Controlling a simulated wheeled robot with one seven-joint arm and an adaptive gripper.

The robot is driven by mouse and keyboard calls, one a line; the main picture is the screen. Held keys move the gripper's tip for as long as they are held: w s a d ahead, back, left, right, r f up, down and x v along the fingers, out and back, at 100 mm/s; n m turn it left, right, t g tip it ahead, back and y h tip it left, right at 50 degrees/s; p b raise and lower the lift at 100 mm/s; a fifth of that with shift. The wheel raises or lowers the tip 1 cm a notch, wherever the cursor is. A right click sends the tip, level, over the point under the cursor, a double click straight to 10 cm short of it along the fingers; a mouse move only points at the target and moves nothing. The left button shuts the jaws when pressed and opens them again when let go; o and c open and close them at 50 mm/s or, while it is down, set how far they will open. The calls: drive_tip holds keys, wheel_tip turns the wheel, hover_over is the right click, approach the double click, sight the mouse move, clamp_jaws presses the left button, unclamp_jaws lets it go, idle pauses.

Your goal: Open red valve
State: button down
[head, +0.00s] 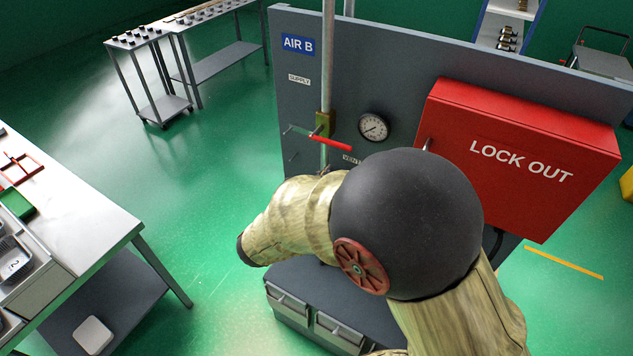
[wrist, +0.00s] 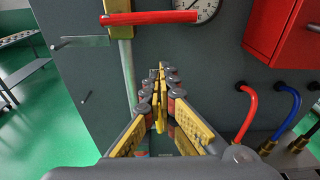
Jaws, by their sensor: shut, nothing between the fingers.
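The red valve handle (head: 328,142) sits on a yellow-brown valve body on the vertical metal pipe (head: 328,60) of the grey panel. The handle lies roughly crosswise to the pipe, its red grip pointing right. In the wrist view the red handle (wrist: 152,18) runs nearly level across the top, in front of the yellow valve body (wrist: 118,30). My gripper (wrist: 160,95) is shut and empty, below the handle and apart from it in the picture. In the head view my arm hides the gripper.
A round gauge (head: 373,127) is right of the valve, then a large red LOCK OUT box (head: 520,150). Red and blue hoses (wrist: 288,110) hang at the right in the wrist view. A workbench (head: 90,220) stands at the left, with open green floor between.

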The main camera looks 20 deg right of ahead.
sight(330, 143)
drive_tip(key=w+d+r, duration=0.1)
drive_tip(key=w+d+r+p, duration=0.1)
drive_tip(key=r, duration=0.1)
drive_tip(key=shift+w+r, duration=0.15)
drive_tip(key=shift+r, duration=0.05)
idle(0.3)
drive_tip(key=shift+r, duration=0.1)
drive_tip(key=shift+d+r+n+p, duration=0.1)
drive_tip(key=shift+r+n+p, duration=0.15)
drive_tip(key=shift+p, duration=0.45)
